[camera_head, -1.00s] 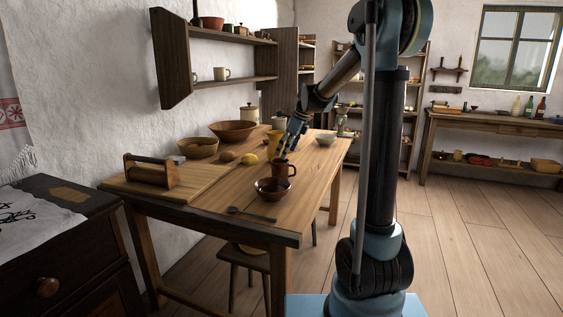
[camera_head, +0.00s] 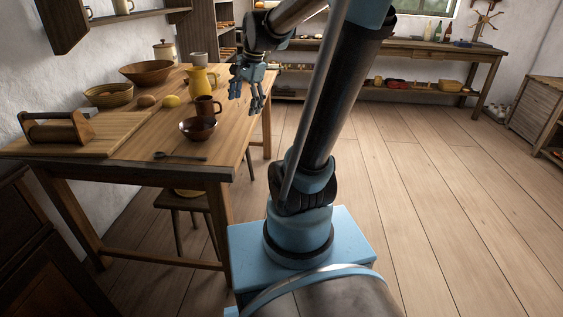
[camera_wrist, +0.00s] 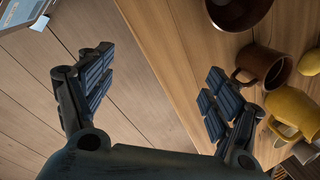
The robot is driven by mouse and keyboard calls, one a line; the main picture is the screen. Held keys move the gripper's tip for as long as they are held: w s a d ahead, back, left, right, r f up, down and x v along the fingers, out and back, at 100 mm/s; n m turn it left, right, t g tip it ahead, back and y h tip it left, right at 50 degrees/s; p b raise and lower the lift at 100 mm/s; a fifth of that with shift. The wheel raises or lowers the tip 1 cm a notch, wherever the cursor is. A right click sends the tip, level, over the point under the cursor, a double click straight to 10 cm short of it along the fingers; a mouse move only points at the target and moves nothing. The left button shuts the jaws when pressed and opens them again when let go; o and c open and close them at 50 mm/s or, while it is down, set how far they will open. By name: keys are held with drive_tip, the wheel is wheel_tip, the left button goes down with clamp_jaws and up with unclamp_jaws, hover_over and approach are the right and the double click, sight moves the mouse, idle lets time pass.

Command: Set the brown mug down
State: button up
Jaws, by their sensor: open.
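The brown mug (camera_head: 207,106) stands upright on the wooden table (camera_head: 134,145), just behind a brown bowl (camera_head: 198,129) and in front of a yellow jug (camera_head: 204,80). In the wrist view the mug (camera_wrist: 263,68) is at the upper right, its handle turned toward my right finger. My gripper (camera_head: 248,94) is to the right of the mug, at the table's right edge, apart from it. In the wrist view my gripper (camera_wrist: 152,95) has its fingers spread wide with nothing between them; floor and the table edge show beyond.
A lemon (camera_head: 171,101), a brown roundish item (camera_head: 146,101), a basket (camera_head: 108,95) and a wooden bowl (camera_head: 147,73) stand farther left on the table. A spoon (camera_head: 180,156) lies near the front edge. The floor (camera_head: 420,190) to the right is open.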

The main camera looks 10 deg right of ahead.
drive_tip(key=s+d+f+n+h, duration=0.1)
drive_tip(key=s+d+f+n, duration=0.3)
drive_tip(key=s, duration=0.5)
drive_tip(key=s+d+f+n+h, duration=0.1)
drive_tip(key=s+d+f+n, duration=0.3)
drive_tip(key=s+f+n, duration=0.3)
drive_tip(key=s+f, duration=0.2)
drive_tip(key=s, duration=0.1)
drive_tip(key=shift+s+d+f+n, duration=0.15)
drive_tip(key=shift+s+n, duration=0.15)
drive_tip(key=shift+n, duration=0.1)
drive_tip(key=shift+w+f, duration=0.2)
drive_tip(key=shift+w, duration=0.25)
